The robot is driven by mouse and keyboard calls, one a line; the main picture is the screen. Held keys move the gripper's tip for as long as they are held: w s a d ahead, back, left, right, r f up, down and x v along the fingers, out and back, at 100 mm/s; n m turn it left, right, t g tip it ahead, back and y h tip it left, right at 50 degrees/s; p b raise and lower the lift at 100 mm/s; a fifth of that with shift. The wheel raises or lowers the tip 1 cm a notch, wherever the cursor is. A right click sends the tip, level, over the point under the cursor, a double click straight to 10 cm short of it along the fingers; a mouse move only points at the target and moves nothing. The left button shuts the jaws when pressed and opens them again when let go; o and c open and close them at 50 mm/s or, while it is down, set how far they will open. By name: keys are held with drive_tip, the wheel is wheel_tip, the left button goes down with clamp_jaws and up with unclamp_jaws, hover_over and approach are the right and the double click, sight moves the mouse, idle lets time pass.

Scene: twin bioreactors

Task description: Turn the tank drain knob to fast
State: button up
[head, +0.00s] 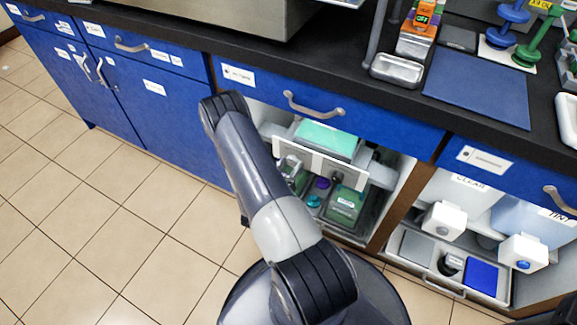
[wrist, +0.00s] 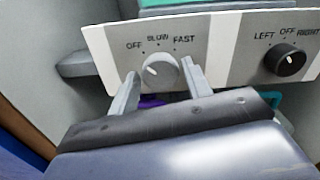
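In the wrist view, a white panel carries a pale round knob (wrist: 160,72) labelled OFF, SLOW and FAST. The knob's white mark points up and left, toward the OFF side. My gripper (wrist: 160,78) is open, with one finger on each side of this knob. The right finger is very close to it; I cannot tell whether it touches. To the right on the same panel is a black knob (wrist: 285,60) labelled LEFT, OFF and RIGHT. In the head view, the panel (head: 318,165) is in the open cabinet bay, and my arm hides part of the bay.
A blue drawer (head: 330,108) with a grey handle is above the bay. A teal-topped box (head: 327,138) is behind the panel, and a green container (head: 345,205) is below it. White dispensers (head: 444,218) are in the bay to the right. The tiled floor at left is clear.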

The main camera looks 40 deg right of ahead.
drive_tip(key=c, duration=0.6)
drive_tip(key=shift+c, duration=0.2)
drive_tip(key=shift+m, duration=0.3)
drive_tip(key=m+b, duration=0.2)
drive_tip(key=m, duration=0.1)
drive_tip(key=shift+f+b, duration=0.15)
drive_tip(key=shift+b, duration=0.25)
drive_tip(key=m+b, duration=0.2)
drive_tip(key=m, duration=0.2)
drive_tip(key=shift+s, duration=0.1)
drive_tip(key=m+b, duration=0.6)
drive_tip(key=shift+f, duration=0.15)
drive_tip(key=shift+m+b, duration=1.6)
drive_tip(key=shift+m, duration=0.5)
drive_tip(key=shift+s, duration=0.1)
